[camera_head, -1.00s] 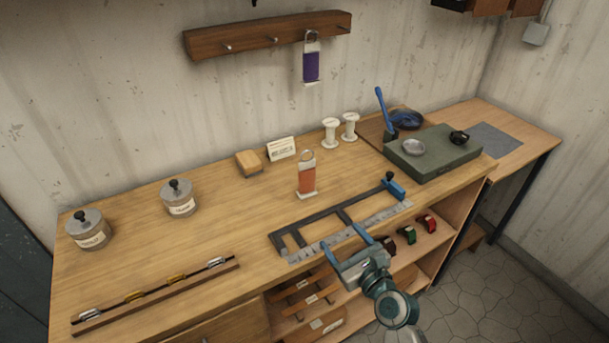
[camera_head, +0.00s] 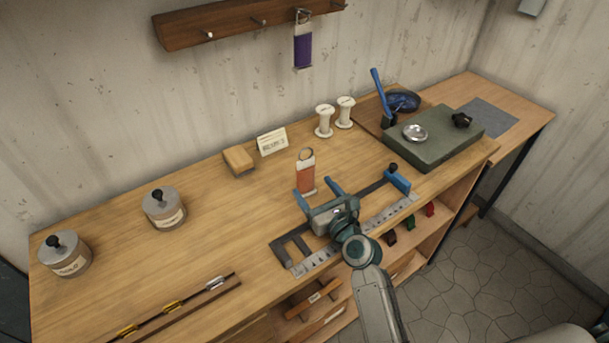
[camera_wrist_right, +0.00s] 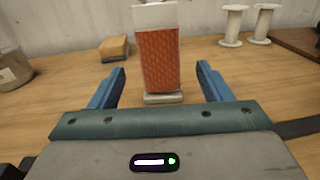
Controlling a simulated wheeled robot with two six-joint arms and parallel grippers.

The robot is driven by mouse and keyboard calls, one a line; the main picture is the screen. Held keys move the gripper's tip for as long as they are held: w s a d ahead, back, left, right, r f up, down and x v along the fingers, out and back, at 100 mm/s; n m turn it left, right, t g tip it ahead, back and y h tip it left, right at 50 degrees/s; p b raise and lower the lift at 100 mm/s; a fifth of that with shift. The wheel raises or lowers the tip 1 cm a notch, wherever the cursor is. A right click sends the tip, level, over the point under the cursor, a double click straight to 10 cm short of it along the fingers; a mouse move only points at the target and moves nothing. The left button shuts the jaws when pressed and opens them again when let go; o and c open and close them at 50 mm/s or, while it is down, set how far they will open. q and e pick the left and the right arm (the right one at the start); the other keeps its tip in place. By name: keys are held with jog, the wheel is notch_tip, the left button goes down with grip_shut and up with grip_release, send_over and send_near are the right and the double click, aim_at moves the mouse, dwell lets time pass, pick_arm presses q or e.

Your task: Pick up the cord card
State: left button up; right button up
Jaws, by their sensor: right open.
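An orange cord card (camera_head: 306,177) with a white top and a ring stands upright on the bench. In the right wrist view the cord card (camera_wrist_right: 160,60) stands on a small pale base (camera_wrist_right: 163,98), ahead of and between the fingers. Another card (camera_head: 303,48), wound in purple, hangs from the wall rack. My right gripper (camera_head: 318,189) is open and empty, its blue fingers pointing at the orange card from the front. In the wrist view its fingers (camera_wrist_right: 160,80) flank the card with gaps on both sides. My left gripper is not in view.
A dark clamp frame with a metal ruler (camera_head: 316,263) lies under and beside my right arm. A wooden block (camera_head: 239,160), a label card (camera_head: 272,141) and white spools (camera_head: 324,121) stand behind. A green slab (camera_head: 434,138) is at right. Bench space left of the card is clear.

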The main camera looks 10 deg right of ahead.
aim_at(308, 182)
jog(key=x, duration=0.7)
jog(key=shift+f+p, duration=0.1)
jog(key=shift+p, duration=0.2)
jog(key=shift+s, duration=0.1)
jog(key=c, duration=1.1)
